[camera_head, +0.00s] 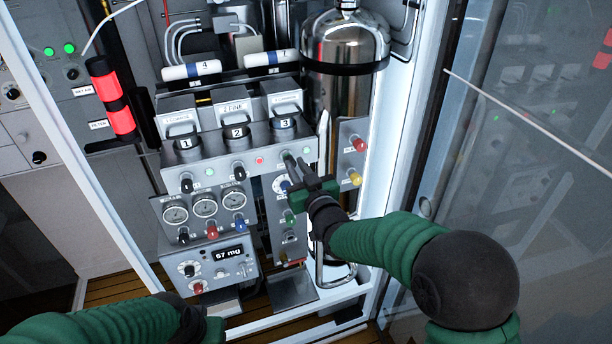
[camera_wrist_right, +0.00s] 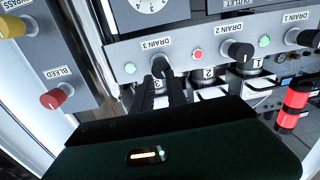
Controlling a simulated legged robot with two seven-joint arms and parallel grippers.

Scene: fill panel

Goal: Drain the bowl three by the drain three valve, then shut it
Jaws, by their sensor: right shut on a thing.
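The bowl three (camera_head: 284,124) is a round cup marked 3, rightmost of three numbered cups in a grey panel. Its inside and level cannot be made out. Below it is the drain three valve (camera_wrist_right: 160,66), a small black knob on the panel front. My right gripper (camera_head: 290,164) is shut on this knob; its dark fingers also show in the right wrist view (camera_wrist_right: 170,88). The fingers partly hide the knob. A green lamp (camera_head: 307,151) glows beside it. My left gripper (camera_head: 192,324) is low at the bottom left, away from the panel; its fingers cannot be made out.
Bowl one (camera_head: 187,143) and bowl two (camera_head: 237,132) sit left, with black drain knobs below. A red lamp (camera_head: 259,161) glows near the middle. A steel cylinder (camera_head: 340,80) stands right, beside red and yellow knobs. A display (camera_head: 228,254) reads 67 mg.

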